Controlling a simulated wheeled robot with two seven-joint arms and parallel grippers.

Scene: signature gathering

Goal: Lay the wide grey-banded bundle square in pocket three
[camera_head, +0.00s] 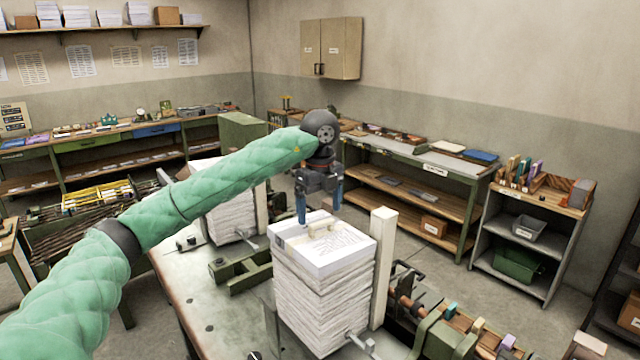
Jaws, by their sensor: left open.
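A white paper bundle (335,262) lies on top of a tall paper stack (325,305) in the middle foreground. A pale band and small beige pieces show on its top; I cannot tell whether this is the wide grey-banded bundle. My left gripper (318,214) is open, pointing down with two blue fingers apart over the back edge of this bundle. Nothing shows between the fingers. I cannot tell whether the fingertips touch the paper. A second paper stack (232,218) stands behind to the left, partly hidden by my left arm. No pocket number is readable. My right gripper is out of view.
A pale upright post (383,265) rises close to the right of the front stack. Green metal brackets (245,270) stand on the bench (190,290) between the stacks. Wooden blocks and tools crowd the lower right. Shelved benches line the back wall.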

